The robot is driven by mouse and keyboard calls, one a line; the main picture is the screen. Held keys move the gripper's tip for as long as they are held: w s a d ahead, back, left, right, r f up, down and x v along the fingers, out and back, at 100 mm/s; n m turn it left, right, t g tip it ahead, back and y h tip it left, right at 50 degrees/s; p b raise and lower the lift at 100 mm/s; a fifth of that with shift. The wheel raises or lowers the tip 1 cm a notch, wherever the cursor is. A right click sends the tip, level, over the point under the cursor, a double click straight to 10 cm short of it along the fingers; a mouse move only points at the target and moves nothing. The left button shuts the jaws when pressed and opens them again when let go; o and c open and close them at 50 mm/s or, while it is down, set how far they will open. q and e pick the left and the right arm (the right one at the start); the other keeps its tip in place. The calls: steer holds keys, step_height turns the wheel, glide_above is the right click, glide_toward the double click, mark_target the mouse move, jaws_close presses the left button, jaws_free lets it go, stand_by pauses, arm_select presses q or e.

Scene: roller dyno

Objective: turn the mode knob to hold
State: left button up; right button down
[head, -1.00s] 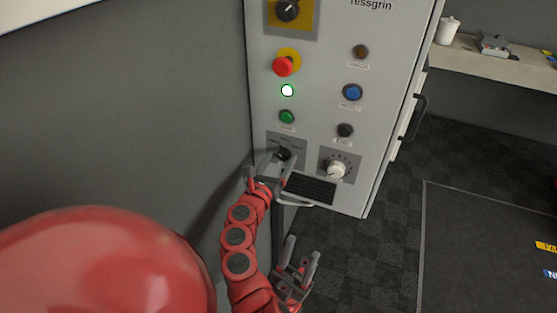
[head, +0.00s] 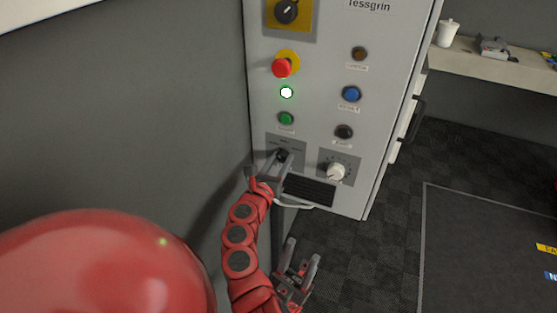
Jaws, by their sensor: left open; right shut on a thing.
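The black mode knob (head: 282,153) sits on a small grey plate at the lower left of the cabinet's panel. My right gripper (head: 281,163) is at this knob and shut on it, with its fingers covering part of it. The plate's markings are too small to read, and the knob's pointer cannot be made out. My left gripper (head: 303,251) is open and empty, lower in the view, in front of the dark floor and apart from the panel.
Beside the mode knob is a white dial (head: 336,172), with a dark vent grille (head: 309,190) below. Above are a green button (head: 285,118), a lit white lamp (head: 286,93), a red emergency stop (head: 282,67) and a blue button (head: 350,94). A grey wall stands close on the left.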

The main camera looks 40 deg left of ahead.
steer(key=shift+s+a+f, duration=0.1)
steer(key=shift+s, duration=0.05)
steer(key=m+b, duration=0.2)
steer(key=m, duration=0.1)
steer(key=shift+f, duration=0.15)
steer(key=m+b, duration=0.2)
steer(key=shift+f+m, duration=0.1)
steer(key=shift+m, duration=0.3)
steer(key=m+b, duration=0.9)
steer(key=b, duration=0.2)
steer(key=shift+m, duration=0.3)
steer(key=shift+r+m+b, duration=0.25)
steer(key=shift+m+b, duration=1.05)
steer(key=shift+b, duration=0.25)
